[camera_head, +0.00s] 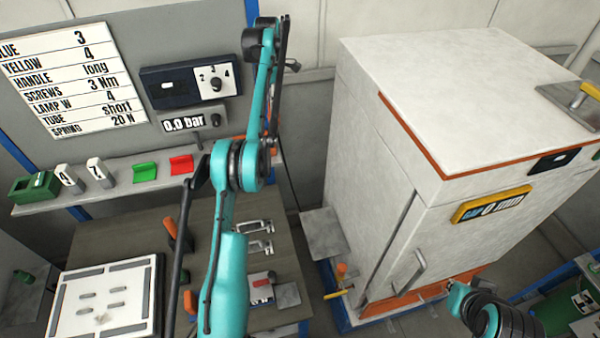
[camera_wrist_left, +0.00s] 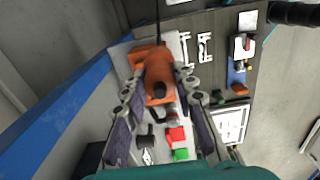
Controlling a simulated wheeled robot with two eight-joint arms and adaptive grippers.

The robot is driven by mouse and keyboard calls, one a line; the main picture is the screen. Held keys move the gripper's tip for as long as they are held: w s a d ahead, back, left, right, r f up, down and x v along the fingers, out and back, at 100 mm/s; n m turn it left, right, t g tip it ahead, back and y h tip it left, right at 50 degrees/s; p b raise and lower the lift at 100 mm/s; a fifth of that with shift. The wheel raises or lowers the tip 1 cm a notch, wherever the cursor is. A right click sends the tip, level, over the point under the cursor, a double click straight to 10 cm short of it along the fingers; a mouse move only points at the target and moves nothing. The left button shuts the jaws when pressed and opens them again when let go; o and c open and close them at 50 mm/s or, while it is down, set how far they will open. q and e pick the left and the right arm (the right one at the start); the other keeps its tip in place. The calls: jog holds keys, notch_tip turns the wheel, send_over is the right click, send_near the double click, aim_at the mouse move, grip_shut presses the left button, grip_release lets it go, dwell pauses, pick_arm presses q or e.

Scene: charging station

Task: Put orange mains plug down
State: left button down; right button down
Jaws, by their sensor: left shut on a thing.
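The orange mains plug (camera_wrist_left: 158,72) is between the two fingers of my left gripper (camera_wrist_left: 159,90) in the left wrist view. The gripper is shut on it. The plug is over an orange patch (camera_wrist_left: 143,54) at the end of the light grey shelf (camera_wrist_left: 121,52); I cannot tell whether they touch. In the head view my teal left arm hides the gripper and plug. An orange bit (camera_head: 240,137) shows at the shelf's right end there. Part of my right arm shows at the lower right, but its gripper is not visible.
A red holder (camera_head: 181,164), a green holder (camera_head: 145,172) and numbered blocks (camera_head: 98,172) stand along the shelf. Below is a dark table (camera_head: 190,240) with metal brackets (camera_head: 254,228) and a white fixture plate (camera_head: 105,300). A large white cabinet (camera_head: 430,130) stands to the right.

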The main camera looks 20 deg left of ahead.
pick_arm(q)
jog(key=s+d+f+m+b, duration=0.1)
jog(key=d+f+m+b, duration=0.55)
jog(key=f, duration=0.45)
jog(key=s+d+f+m+b, duration=0.2)
jog(key=d+f+m+b, duration=0.45)
jog(key=f, duration=0.55)
jog(key=s+d+f+m+b, duration=0.4)
jog(key=s+f+b, duration=0.35)
jog(key=f, duration=0.35)
jog(key=s+d+f+m+b, duration=0.3)
jog(key=s+d+f+b, duration=0.2)
jog(key=s+f+b, duration=0.4)
jog(key=w+a+f+n+p, duration=0.1)
jog(key=w+a+n, duration=0.3)
jog(key=a+n, duration=0.45)
jog(key=w+a+n, duration=0.3)
jog(key=a+n, duration=0.4)
jog(key=a, duration=0.3)
jog(key=w+d+b, duration=0.4)
jog(key=w+d, duration=0.9)
jog(key=d, duration=0.2)
jog(key=shift+w+f+b, duration=0.1)
jog(key=shift+f+b, duration=1.5)
jog(key=shift+f, duration=2.2)
jog(key=c, duration=1.2)
grip_release()
